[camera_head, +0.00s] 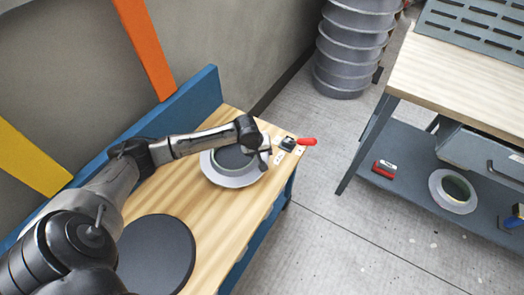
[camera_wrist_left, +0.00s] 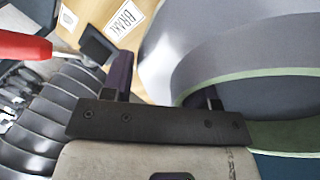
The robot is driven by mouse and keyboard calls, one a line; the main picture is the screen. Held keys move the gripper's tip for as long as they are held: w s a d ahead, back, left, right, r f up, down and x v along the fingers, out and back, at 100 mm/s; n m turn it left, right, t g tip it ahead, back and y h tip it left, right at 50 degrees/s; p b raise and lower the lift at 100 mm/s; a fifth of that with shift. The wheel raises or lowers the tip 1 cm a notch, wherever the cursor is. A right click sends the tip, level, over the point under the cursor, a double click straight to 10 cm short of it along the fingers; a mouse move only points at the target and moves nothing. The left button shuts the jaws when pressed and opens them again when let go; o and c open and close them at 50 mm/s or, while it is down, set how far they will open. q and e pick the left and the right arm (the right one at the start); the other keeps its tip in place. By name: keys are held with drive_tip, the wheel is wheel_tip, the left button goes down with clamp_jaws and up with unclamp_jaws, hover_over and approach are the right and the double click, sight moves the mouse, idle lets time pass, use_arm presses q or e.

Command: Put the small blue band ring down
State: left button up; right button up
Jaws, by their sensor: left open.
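A grey flanged ring (camera_head: 232,181) lies on the wooden bench top, around a dark round centre. In the left wrist view, its pale grey body (camera_wrist_left: 240,55) fills the upper right and shows a pale green edge. I cannot make out a blue band on it. My left gripper (camera_head: 266,155) is at the ring's right side. In the wrist view, the fingers of this gripper (camera_wrist_left: 165,88) are apart, with part of the ring's pale rim between them. I cannot tell whether they touch it. My right gripper is not in view.
A red-handled clamp (camera_head: 306,141) stands close by the ring at the bench end. A dark disc (camera_head: 157,254) lies nearer on the bench. Another ring (camera_head: 438,192) and a red box (camera_head: 384,169) sit on the right table's lower shelf. Grey stacked moulds (camera_head: 350,56) stand behind.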

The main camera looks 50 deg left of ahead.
use_arm(q)
drive_tip(key=shift+s+f, duration=0.1)
drive_tip(key=shift+f, duration=0.05)
drive_tip(key=p+v, duration=0.5)
drive_tip(key=v, duration=0.7)
drive_tip(key=s+d+f+m, duration=0.2)
drive_tip(key=s+d, duration=0.1)
drive_tip(key=d, duration=0.2)
drive_tip(key=s+d+f+m, duration=0.3)
drive_tip(key=s+d, duration=0.1)
drive_tip(key=d, duration=0.2)
drive_tip(key=s+d+f+m+h, duration=0.1)
drive_tip(key=s+d+f+m, duration=0.2)
drive_tip(key=d, duration=0.2)
drive_tip(key=shift+s+d+f, duration=0.2)
drive_tip(key=shift+s+f, duration=0.05)
drive_tip(key=shift+s, duration=0.05)
drive_tip(key=s+d+m, duration=0.1)
drive_tip(key=s+d, duration=0.1)
drive_tip(key=s, duration=0.2)
drive_tip(key=s+d+r+m, duration=0.1)
drive_tip(key=s+d+m, duration=0.1)
drive_tip(key=s, duration=0.2)
drive_tip(key=s+d+m+y, duration=0.1)
drive_tip(key=s+d+m, duration=0.1)
drive_tip(key=s, duration=0.3)
drive_tip(key=shift+r, duration=0.15)
drive_tip(key=shift+s+a+r, duration=0.1)
drive_tip(key=shift+s+r, duration=0.05)
drive_tip(key=shift+s, duration=0.35)
